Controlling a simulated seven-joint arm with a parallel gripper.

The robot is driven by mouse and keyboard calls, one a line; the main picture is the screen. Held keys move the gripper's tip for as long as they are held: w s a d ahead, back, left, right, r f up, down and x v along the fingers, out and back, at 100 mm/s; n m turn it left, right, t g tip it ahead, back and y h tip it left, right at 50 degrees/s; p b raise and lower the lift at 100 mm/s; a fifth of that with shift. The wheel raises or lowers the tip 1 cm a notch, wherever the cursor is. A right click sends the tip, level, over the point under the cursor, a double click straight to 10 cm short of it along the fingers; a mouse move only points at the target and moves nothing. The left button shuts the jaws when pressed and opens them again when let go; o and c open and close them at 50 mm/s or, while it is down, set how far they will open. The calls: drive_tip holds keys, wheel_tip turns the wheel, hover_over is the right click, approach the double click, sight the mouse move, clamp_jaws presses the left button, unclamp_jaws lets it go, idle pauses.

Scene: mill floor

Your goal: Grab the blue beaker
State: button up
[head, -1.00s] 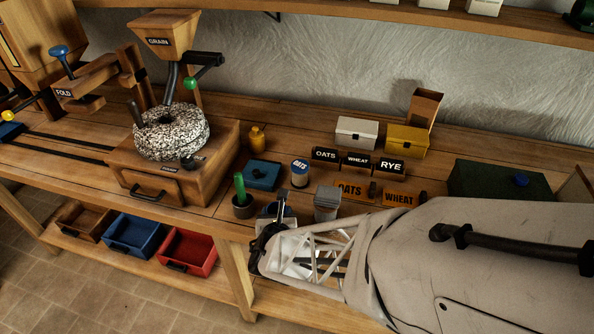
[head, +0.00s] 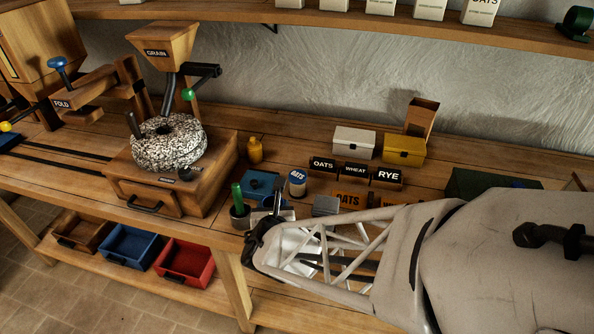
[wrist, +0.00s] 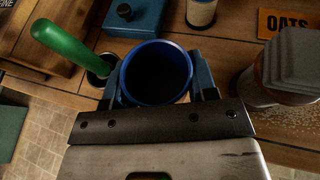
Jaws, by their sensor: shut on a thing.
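The blue beaker (wrist: 186,72) stands between the jaws in the wrist view, seen from above with its blue rim and dark inside. My gripper (wrist: 157,88) is shut on it, one finger on each side. In the head view my gripper (head: 276,202) is at the front of the bench, and my arm hides most or all of the beaker there. I cannot tell whether the beaker is touching the bench.
A green-handled tool (wrist: 65,45) in a small pot stands close left of the beaker. A grey-topped jar (wrist: 290,70) stands close right. The stone mill (head: 170,145) stands further left.

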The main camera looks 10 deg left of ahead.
sight(273, 199)
drive_tip(key=shift+r, duration=1.85)
